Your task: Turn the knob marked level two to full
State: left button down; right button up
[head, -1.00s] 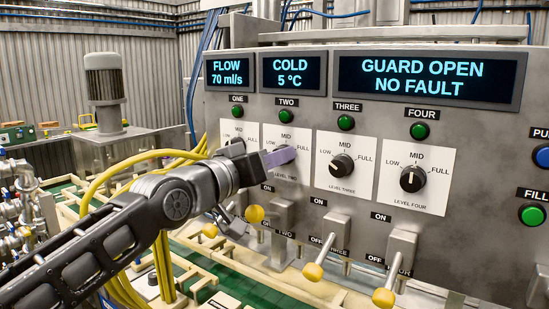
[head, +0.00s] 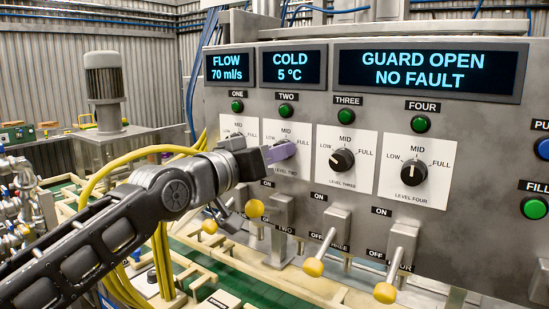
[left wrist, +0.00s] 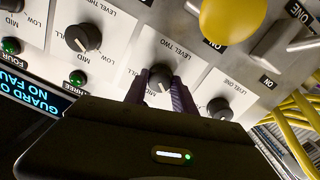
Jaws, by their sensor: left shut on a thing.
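The level two knob (left wrist: 161,76) is a black dial on a white plate (left wrist: 178,58) marked LOW, MID and FULL. In the left wrist view it sits between the purple fingers of my left gripper (left wrist: 160,90), which are shut on its sides. I cannot read its pointer clearly. In the head view my left gripper (head: 284,151) reaches the level two plate (head: 287,131) from the left, and its fingers hide the knob.
The level three knob (head: 342,160) and level four knob (head: 413,173) are to the right. Yellow-tipped levers, including one with a round tip (head: 254,208), stick out below. Green buttons (head: 286,110) sit above. Displays read FLOW 70 ml/s, COLD 5 °C and GUARD OPEN NO FAULT.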

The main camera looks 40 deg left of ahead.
pick_arm(q)
jog(key=shift+d+m+y+b, duration=0.1)
jog(key=shift+m+y+b, duration=0.15)
jog(key=shift+m+b, duration=3.7)
jog(key=shift+d+m+y+b, duration=0.2)
jog(key=shift+m+b, duration=0.55)
jog(key=shift+m, duration=6.4)
jog(key=shift+a, duration=0.15)
jog(key=c, duration=1)
grip_release()
jog(key=shift+c, duration=0.2)
